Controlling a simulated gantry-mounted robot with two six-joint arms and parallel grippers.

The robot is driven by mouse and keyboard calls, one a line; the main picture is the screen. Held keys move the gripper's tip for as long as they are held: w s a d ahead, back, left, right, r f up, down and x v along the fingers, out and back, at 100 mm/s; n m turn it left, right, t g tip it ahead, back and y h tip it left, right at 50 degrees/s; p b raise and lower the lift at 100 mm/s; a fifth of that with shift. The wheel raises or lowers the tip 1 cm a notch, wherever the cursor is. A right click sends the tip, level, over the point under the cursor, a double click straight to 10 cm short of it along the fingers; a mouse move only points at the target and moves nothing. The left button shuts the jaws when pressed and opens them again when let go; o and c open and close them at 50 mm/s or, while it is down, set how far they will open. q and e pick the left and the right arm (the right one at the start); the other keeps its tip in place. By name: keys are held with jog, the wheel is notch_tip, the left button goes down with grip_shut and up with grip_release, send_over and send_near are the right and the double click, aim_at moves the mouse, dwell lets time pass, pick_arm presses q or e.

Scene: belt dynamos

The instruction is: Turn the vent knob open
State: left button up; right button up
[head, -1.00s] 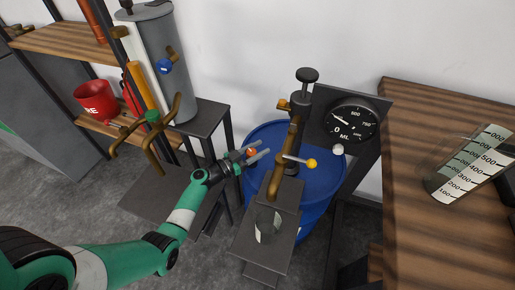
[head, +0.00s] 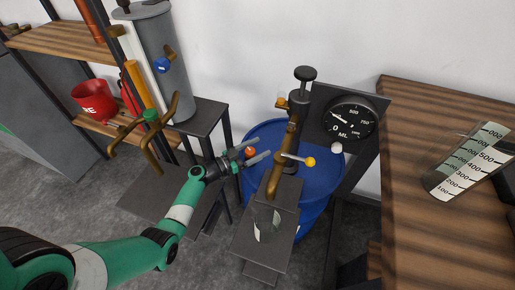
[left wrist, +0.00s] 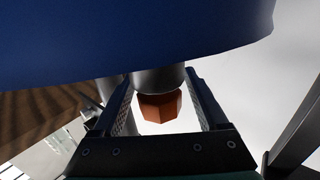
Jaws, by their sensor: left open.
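The vent knob appears to be the small orange-red knob (head: 250,152) at the left side of the blue drum (head: 325,185). In the left wrist view, an orange faceted knob (left wrist: 158,106) sits at the end of a grey round stub. My left gripper (head: 258,151) is open, with one finger on each side of the knob in both views. The wrist view shows light gaps beside the knob, so the fingers (left wrist: 160,100) appear not to be pressed on it. My right gripper is not in view.
A brass pump spout with a yellow-tipped lever (head: 311,161) stands just right of the gripper. A dial gauge (head: 349,122) is behind it. A glass beaker (head: 266,224) stands on the dark stand below. A grey tank (head: 164,70) is at left, and a wooden table (head: 430,230) at right.

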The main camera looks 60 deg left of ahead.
pick_arm(q)
jog(key=shift+r, duration=0.1)
jog(key=s+d+r+p, duration=0.9)
jog(key=d+r+p, duration=0.1)
jog(key=r, duration=0.3)
jog(key=shift+s, duration=0.3)
jog(key=shift+d, duration=0.1)
